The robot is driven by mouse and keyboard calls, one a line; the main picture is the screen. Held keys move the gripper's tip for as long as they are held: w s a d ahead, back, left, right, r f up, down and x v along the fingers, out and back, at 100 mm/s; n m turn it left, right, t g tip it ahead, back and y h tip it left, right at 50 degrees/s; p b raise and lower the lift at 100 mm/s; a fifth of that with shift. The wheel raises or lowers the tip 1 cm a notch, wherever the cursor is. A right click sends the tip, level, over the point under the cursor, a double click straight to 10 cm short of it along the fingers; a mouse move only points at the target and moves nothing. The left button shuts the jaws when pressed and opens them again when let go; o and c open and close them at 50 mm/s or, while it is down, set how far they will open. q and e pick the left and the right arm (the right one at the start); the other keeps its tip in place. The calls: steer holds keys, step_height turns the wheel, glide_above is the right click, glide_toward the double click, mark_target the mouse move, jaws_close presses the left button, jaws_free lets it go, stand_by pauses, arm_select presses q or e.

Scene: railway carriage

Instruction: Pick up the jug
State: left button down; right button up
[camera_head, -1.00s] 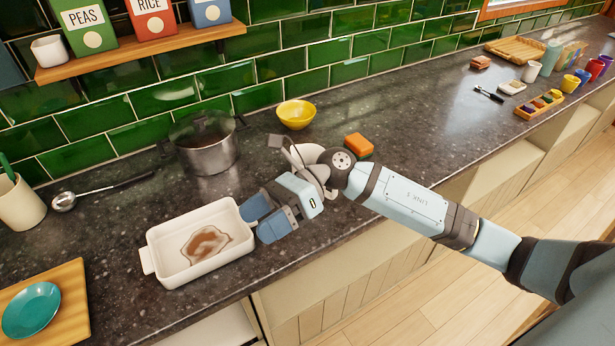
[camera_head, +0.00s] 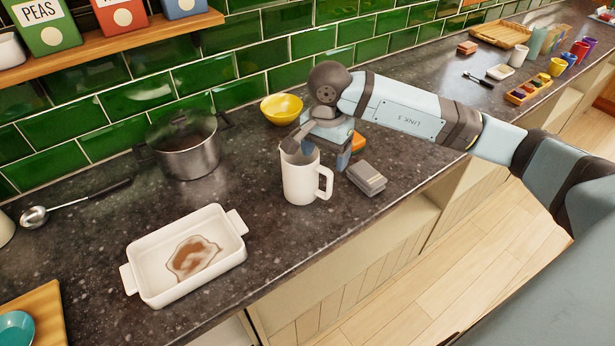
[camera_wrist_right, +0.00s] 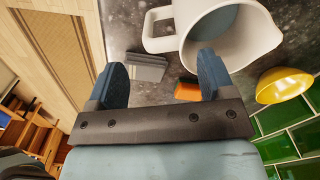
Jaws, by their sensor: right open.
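The jug (camera_head: 299,183) is white with a handle on its right side, and stands upright on the dark counter in the head view. It also shows at the top of the right wrist view (camera_wrist_right: 262,35), with its mouth towards the camera and a blue-grey inside. My right gripper (camera_head: 320,158) is just behind and above the jug, partly hidden by it. In the right wrist view its two blue fingers (camera_wrist_right: 163,68) are wide apart with nothing clamped between them. The right-hand finger overlaps the jug's mouth; I cannot tell whether it touches. My left gripper is not in view.
A white baking dish (camera_head: 234,255) with a brown stain lies left of the jug. A steel pot (camera_head: 190,160) and yellow bowl (camera_head: 281,108) stand behind. A grey block (camera_head: 367,178) is right of the jug, and an orange sponge (camera_head: 357,141) is behind the gripper. The counter's front edge is close.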

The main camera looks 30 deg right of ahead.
mark_target(324, 169)
step_height(324, 169, down, 7)
steer(key=shift+r+p, duration=0.15)
steer(key=shift+p, duration=0.2)
steer(key=c, duration=1.1)
steer(key=shift+c, duration=0.8)
steer(key=shift+r, duration=0.1)
